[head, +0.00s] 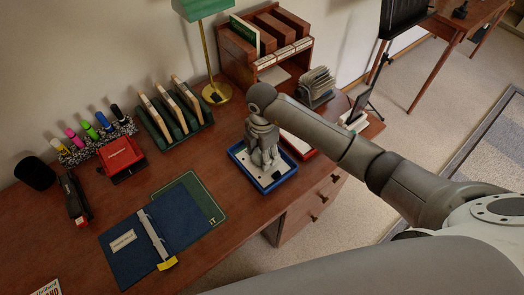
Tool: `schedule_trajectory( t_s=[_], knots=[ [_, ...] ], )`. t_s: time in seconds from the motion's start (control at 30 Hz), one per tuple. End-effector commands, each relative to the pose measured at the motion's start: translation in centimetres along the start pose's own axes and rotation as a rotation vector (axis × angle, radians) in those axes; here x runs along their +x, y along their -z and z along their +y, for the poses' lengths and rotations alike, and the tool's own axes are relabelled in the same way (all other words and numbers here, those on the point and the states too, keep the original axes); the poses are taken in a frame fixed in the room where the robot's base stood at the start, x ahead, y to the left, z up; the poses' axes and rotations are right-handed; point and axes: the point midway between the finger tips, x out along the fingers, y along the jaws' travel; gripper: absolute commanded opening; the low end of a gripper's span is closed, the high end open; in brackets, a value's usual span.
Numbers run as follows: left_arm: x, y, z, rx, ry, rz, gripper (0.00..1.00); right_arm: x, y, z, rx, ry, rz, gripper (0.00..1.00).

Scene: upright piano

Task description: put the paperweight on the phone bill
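My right gripper (265,163) points down over a blue tray (241,167) on the desk, with its fingers low inside it. White paper (262,180) lies in the tray, partly covered by the gripper. A small dark shape (277,175) shows at the fingertips; I cannot tell whether it is the paperweight. Whether the fingers are open or shut on something is not clear. Which paper is the phone bill cannot be read. A red-edged tray or sheet (297,145) lies just behind, partly hidden by my arm. My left gripper is not in view.
A blue binder (130,250) and green folder (206,199) lie left of the tray. Behind stand a green file rack (178,120), a lamp (216,92), a wooden organizer (245,50) and a card file (316,87). A red box (121,157) and markers stand farther left.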

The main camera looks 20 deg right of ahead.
Motion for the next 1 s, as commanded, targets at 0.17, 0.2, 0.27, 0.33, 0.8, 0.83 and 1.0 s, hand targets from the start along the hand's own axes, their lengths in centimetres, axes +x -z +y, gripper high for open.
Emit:
schedule_trajectory(
  t_s=[0.17, 0.2, 0.27, 0.33, 0.8, 0.83, 1.0],
  knots=[
    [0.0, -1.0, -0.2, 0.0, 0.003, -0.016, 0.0, 0.0, 0.0, 0.1, 0.0, -0.003, 0.0, 0.2],
    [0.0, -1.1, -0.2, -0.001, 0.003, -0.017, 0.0, 0.0, 0.0, 0.1, 0.0, -0.002, 0.0, 0.2],
    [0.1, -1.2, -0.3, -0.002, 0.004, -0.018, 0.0, 0.1, 0.0, 0.1, 0.0, -0.002, 0.0, 0.2],
    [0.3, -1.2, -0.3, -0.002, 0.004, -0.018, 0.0, 0.4, 0.0, 0.1, 0.0, -0.002, 0.0, 0.2],
    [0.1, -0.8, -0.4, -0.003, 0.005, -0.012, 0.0, 0.2, 0.0, 0.0, 0.001, -0.001, 0.0, 0.74],
    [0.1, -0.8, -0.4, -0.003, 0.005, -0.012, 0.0, 0.1, 0.0, 0.0, 0.001, -0.001, 0.0, 0.74],
    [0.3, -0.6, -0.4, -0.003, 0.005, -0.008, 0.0, -1.5, -0.1, 0.1, 0.002, -0.005, 0.0, 0.74]
  ],
)
